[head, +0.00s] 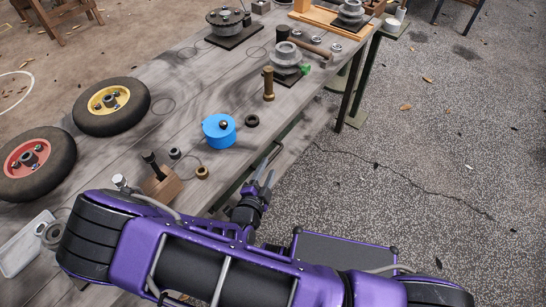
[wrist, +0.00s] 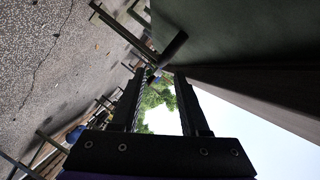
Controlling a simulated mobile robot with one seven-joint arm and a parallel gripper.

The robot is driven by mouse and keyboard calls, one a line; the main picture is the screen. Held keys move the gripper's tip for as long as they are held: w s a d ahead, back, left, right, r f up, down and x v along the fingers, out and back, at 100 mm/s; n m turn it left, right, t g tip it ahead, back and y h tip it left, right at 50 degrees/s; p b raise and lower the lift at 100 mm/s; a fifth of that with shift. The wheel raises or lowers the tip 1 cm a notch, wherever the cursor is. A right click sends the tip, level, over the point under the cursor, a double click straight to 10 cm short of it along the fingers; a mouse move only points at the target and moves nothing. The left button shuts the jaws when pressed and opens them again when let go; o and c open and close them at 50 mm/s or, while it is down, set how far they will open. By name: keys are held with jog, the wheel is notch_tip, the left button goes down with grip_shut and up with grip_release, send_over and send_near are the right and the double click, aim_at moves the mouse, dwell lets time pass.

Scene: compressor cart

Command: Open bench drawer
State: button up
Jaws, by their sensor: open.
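The bench (head: 190,110) runs diagonally across the head view, and its drawer front is mostly hidden below the top's edge. My gripper (head: 267,172) is beside the bench's near long side, a little below the top, fingers pointing along the bench. In the wrist view, my gripper (wrist: 160,73) is open, with nothing seen between its fingers except distant greenery and sky. A dark bar, perhaps the drawer handle (wrist: 172,50), lies just beyond the fingertips, next to a grey-green panel (wrist: 235,30) that may be the drawer front. I cannot tell whether they touch or whether the drawer is open.
On the bench top are a yellow-hubbed wheel (head: 111,106), a red-hubbed wheel (head: 36,164), a blue round container (head: 218,132), a brass bolt (head: 268,84) and several metal parts. A bench leg (head: 354,85) stands further along.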

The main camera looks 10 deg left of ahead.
aim_at(273, 155)
jog(key=x, duration=0.6)
jog(key=shift+w+b, duration=0.35)
jog(key=shift+w, duration=0.1)
grip_shut()
dwell(1.0)
